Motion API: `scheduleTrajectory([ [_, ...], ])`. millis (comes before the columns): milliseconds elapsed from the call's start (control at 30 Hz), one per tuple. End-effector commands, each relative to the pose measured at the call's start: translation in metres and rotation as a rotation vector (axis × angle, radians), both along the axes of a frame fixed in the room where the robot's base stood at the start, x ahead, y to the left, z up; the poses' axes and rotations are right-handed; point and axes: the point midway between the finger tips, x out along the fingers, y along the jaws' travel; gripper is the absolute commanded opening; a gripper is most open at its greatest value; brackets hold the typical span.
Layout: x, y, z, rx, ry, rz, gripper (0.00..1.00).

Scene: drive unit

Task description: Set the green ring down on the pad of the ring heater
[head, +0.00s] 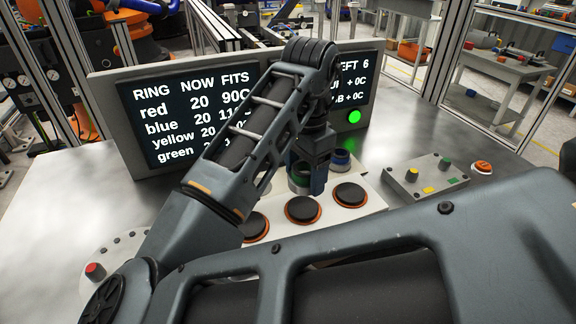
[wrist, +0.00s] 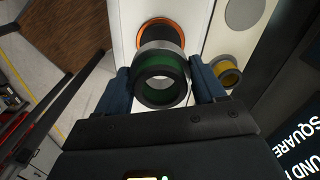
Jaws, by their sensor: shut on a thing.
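My gripper (wrist: 159,72) is shut on the green ring (wrist: 158,61), with a dark blue finger on either side of it in the wrist view. The ring has a green band, a dark rim and a silver part. In the head view the green ring (head: 298,181) shows partly behind my gripper (head: 309,176). The ring heater (head: 334,222) is a pale block with dark round pads edged in orange. A middle pad (head: 303,209) and a right pad (head: 350,195) look empty. In the wrist view an orange-edged pad (wrist: 163,22) lies partly behind the ring. I cannot tell the ring's height.
A blue ring (head: 341,159) stands behind the right pad. A yellow ring (wrist: 229,74) shows in the wrist view. A display (head: 180,112) stands behind. My arm hides much of the table.

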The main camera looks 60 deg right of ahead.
Motion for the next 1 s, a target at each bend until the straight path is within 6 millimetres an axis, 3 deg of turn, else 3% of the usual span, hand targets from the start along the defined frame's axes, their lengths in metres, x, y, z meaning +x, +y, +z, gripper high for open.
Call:
scheduleTrajectory([
  [500, 0.001, 0.000, -0.050, 0.000, -0.001, 0.002, 0.21],
  [1000, 0.001, 0.000, -0.055, 0.000, -0.001, 0.002, 0.21],
])
